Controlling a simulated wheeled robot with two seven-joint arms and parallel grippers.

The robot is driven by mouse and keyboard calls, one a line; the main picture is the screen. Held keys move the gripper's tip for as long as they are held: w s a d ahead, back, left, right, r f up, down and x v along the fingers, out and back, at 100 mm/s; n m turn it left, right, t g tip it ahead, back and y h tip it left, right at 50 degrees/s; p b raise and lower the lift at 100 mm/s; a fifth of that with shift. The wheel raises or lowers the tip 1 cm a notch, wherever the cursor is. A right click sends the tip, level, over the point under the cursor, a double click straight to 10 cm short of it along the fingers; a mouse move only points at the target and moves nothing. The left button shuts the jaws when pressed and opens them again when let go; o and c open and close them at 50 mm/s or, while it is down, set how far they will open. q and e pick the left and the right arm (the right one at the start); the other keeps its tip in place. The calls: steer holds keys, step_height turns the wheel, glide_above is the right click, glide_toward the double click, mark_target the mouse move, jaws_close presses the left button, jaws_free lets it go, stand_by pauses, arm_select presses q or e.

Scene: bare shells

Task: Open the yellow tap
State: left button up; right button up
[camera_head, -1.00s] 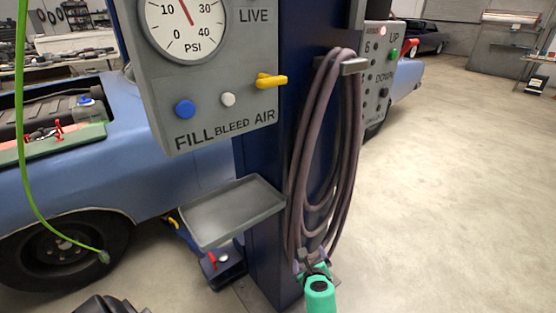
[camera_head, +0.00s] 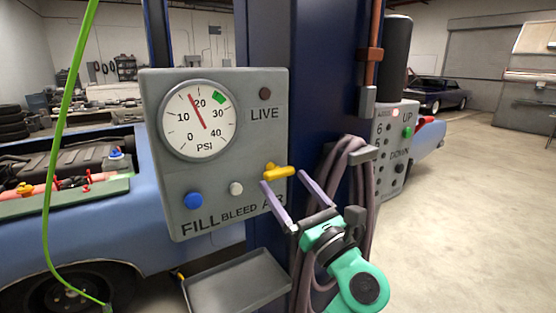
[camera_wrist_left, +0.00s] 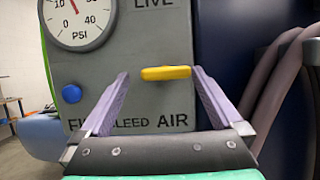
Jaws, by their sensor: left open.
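The yellow tap (camera_head: 277,171) is on the grey panel (camera_head: 160,190), above the word AIR, with its handle lying about level. My left gripper (camera_head: 283,178) is green with purple fingers. It is open and empty, its fingers pointing at the panel around the tap. In the left wrist view the yellow tap (camera_wrist_left: 166,73) appears between the two fingertips (camera_wrist_left: 161,72), one on each side. I cannot tell whether either finger touches it. My right gripper is not in view.
The panel also has a PSI gauge (camera_head: 198,120), a blue button (camera_head: 193,200) and a white button (camera_head: 236,188). A grey tray (camera_head: 238,283) sits below. A coiled hose (camera_head: 345,165) hangs on the blue post at right. A green hose (camera_head: 62,130) hangs at left.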

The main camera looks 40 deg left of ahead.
mark_target(283, 175)
arm_select(q)
steer(key=shift+w+a+r+p, duration=0.25)
steer(key=shift+w+a+r, duration=0.15)
steer(key=shift+r, duration=0.15)
steer(key=shift+w+a+r+p, duration=0.25)
steer(key=shift+a+r, duration=0.15)
steer(key=shift+r, duration=0.1)
steer(key=a, duration=0.2)
steer(key=shift+w+a+f, duration=0.25)
steer(key=shift+w+a, duration=0.1)
steer(key=shift+w, duration=0.05)
steer(key=shift+a+f, duration=0.15)
steer(key=shift+a, duration=0.2)
steer(key=shift+d, duration=0.15)
steer(key=shift+s+d, duration=0.1)
steer(key=shift+d, duration=0.2)
steer(key=c, duration=1)
steer(key=shift+c, duration=0.2)
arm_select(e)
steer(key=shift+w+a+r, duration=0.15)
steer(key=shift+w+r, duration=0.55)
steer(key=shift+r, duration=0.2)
